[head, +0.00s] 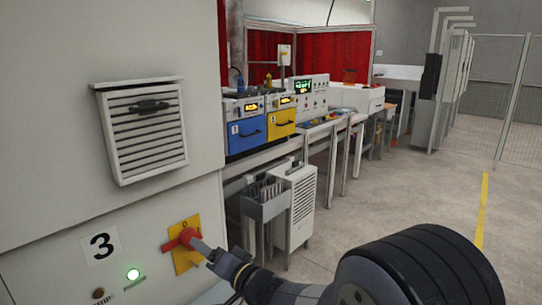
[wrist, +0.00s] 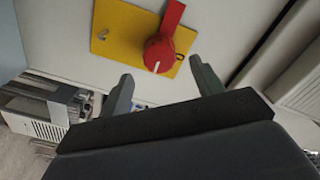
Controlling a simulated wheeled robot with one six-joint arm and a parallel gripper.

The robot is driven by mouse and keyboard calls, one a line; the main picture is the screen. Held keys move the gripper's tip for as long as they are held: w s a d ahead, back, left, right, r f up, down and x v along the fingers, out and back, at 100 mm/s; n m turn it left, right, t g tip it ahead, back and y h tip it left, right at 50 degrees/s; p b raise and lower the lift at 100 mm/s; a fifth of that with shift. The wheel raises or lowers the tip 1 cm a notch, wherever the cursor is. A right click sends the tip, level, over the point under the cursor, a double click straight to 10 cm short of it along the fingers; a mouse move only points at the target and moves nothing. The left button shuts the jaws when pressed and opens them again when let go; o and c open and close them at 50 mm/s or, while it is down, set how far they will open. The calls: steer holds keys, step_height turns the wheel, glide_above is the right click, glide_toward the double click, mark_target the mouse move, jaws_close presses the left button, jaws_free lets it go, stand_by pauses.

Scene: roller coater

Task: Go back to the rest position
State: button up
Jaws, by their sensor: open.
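My gripper (wrist: 163,88) is open, with its two grey fingers apart and nothing seen between them. In the wrist view a red rotary switch (wrist: 161,52) on a yellow plate (wrist: 125,28) lies just beyond the fingertips. In the head view my gripper (head: 200,247) is at the red switch (head: 180,239) on its yellow plate (head: 186,258), low on the pale machine front. The fingertips look close to the switch handle; I cannot tell whether they touch it. My dark arm reaches in from the lower right and hides part of the machine's lower front.
A louvred vent (head: 146,132) juts out above. A bench with a blue unit (head: 245,135) and a yellow unit (head: 281,123) stands behind. Open floor (head: 400,195) lies to the right, towards a mesh fence (head: 500,100).

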steer(key=shift+w+a+n+b, duration=0.6)
steer(key=shift+n+b, duration=0.65)
steer(key=shift+n, duration=1.8)
steer(key=shift+w+a+n+b, duration=0.4)
steer(key=shift+a+n+b, duration=0.65)
steer(key=shift+n, duration=1.95)
steer(key=shift+w+a+n+b, duration=0.45)
steer(key=shift+n+b, duration=1.05)
steer(key=shift+n, duration=1.55)
steer(key=shift+d, duration=0.1)
steer(key=shift+w+d, duration=0.1)
